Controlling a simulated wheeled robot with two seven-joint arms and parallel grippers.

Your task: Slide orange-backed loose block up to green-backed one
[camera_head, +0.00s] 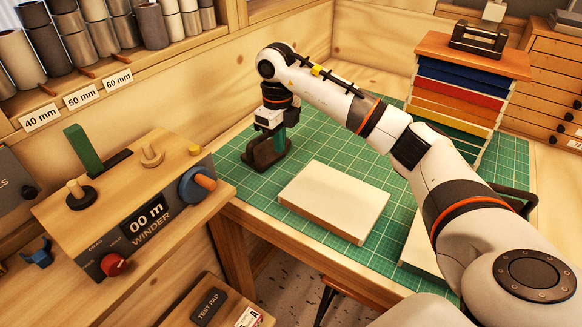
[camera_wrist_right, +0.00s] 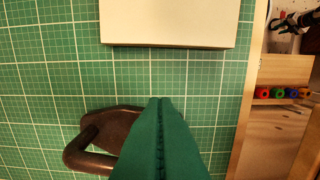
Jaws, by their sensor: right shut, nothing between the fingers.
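A pale flat block (camera_head: 335,201) lies on the green cutting mat (camera_head: 228,166); it also shows at the top of the right wrist view (camera_wrist_right: 168,24). A second pale block (camera_head: 421,247) lies to its right, largely hidden behind my right arm. No orange or green backing shows on either, so I cannot tell which is which. My right gripper (camera_head: 280,148) is shut and empty, its green fingers pointing down left of and behind the first block, apart from it. In the right wrist view the fingertips (camera_wrist_right: 160,101) are below the block's near edge. My left gripper is not in view.
A dark iron tool with a handle (camera_head: 262,157) stands on the mat right beside my right gripper; any contact is unclear. A rack of coloured shelves (camera_head: 463,85) stands at the back right. The wooden winder (camera_head: 130,205) is at left.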

